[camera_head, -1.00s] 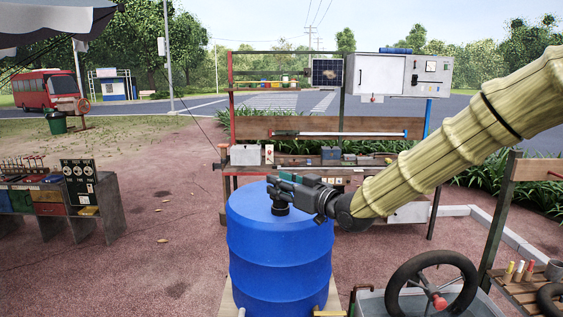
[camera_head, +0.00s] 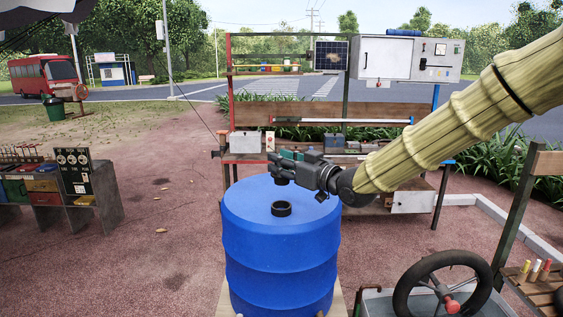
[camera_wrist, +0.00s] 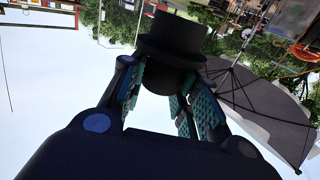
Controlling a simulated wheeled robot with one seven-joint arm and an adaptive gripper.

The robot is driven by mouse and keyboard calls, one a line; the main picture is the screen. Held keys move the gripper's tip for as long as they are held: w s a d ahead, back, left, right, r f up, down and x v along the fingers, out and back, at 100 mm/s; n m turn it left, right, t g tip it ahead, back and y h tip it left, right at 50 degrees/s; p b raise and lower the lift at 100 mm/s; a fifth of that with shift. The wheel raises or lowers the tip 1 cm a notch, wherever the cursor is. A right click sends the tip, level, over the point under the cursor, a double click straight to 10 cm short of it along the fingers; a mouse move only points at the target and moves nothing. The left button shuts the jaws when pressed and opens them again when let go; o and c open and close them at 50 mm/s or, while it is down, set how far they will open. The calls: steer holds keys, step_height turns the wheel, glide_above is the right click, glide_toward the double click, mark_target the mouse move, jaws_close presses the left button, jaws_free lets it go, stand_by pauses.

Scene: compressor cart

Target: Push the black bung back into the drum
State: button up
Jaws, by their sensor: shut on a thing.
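The blue drum (camera_head: 280,255) stands upright in the middle of the head view. A short black collar (camera_head: 281,209) rises from its top, with a dark inside. My gripper (camera_head: 284,168) is above the drum top, slightly behind the collar in the picture, with a gap between. It is shut on the black bung (camera_wrist: 172,40), which shows between the teal finger pads in the wrist view. In the head view the bung (camera_head: 280,181) is a small dark shape under the fingers, hard to tell from them.
A workbench with a plank shelf (camera_head: 340,133) stands behind the drum. A cart with a black wheel (camera_head: 443,287) is at the lower right, beside a wooden rack (camera_head: 525,215). A tool stand (camera_head: 75,190) is at left.

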mark_target(286, 183)
steer(key=shift+f, duration=0.3)
steer(key=shift+s+f+b, duration=0.25)
steer(key=shift+s+b, duration=0.25)
steer(key=shift+f, duration=0.3)
steer(key=shift+w+f+b, duration=0.3)
steer(key=shift+f+b, duration=0.35)
steer(key=shift+f, duration=0.55)
steer(key=shift+s+f+b, duration=0.2)
steer(key=shift+f+b, duration=0.15)
steer(key=shift+b, duration=0.2)
steer(key=shift+w+f, duration=0.15)
steer(key=shift+f, duration=0.1)
